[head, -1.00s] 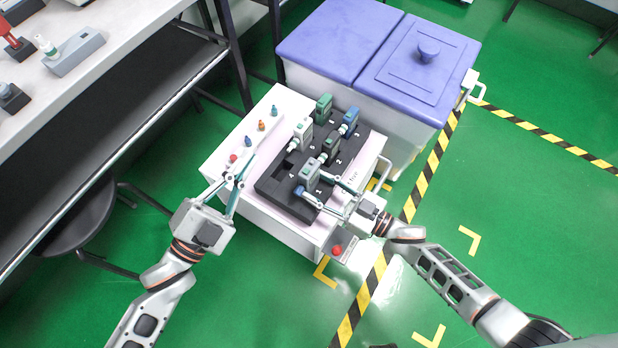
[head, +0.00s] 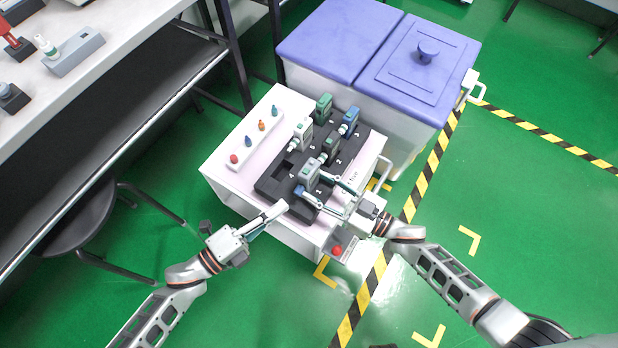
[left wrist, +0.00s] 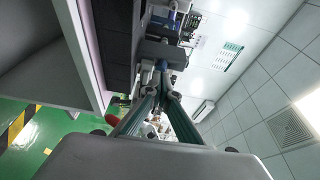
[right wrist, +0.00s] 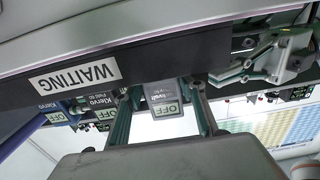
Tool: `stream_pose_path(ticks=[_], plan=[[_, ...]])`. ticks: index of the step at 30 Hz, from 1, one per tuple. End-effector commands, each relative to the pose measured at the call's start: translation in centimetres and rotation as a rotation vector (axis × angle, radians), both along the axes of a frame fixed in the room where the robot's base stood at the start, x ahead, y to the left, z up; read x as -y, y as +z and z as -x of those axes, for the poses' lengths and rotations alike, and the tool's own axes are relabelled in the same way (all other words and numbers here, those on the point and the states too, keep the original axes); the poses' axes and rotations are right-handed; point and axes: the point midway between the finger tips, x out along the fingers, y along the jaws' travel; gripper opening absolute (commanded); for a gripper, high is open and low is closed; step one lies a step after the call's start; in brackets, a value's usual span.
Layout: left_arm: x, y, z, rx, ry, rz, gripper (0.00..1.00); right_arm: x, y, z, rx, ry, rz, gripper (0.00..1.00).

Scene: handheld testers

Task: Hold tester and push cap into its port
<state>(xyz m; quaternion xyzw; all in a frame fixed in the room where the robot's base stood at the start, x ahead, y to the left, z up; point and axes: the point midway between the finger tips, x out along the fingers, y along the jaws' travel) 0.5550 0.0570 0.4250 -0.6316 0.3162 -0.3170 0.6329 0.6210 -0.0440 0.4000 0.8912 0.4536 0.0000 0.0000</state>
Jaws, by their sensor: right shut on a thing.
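A grey tester (head: 309,173) stands upright at the near end of a black tray (head: 268,186). A blue cap (head: 299,190) sits at its lower side facing the near left; I cannot tell how deep it sits. My right gripper (head: 318,184) is shut on this tester, a finger on each side. In the left wrist view the cap (left wrist: 162,66) is just beyond the fingertips (left wrist: 165,95).
Several other testers stand in the tray, including a white one (head: 301,133) and a green one (head: 323,107). A white strip (head: 254,137) with small coloured pegs lies left of it. A red button (head: 337,251) is at the cart's near corner. A purple-lidded bin (head: 340,40) stands behind.

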Motion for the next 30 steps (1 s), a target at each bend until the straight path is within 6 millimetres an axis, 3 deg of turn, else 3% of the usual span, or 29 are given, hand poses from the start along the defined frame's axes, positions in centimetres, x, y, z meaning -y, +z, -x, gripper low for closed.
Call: stream_pose_path(ticks=[9, 30], plan=[[1.9, 0.0, -1.4, -0.002, 0.000, 0.000, 0.00, 0.0, 0.0, 0.0, 0.000, 0.000, 0.000, 0.19], [2.3, 0.0, -1.8, -0.001, 0.000, 0.002, 0.00, 0.0, 0.0, 0.0, 0.000, 0.000, 0.000, 0.19]])
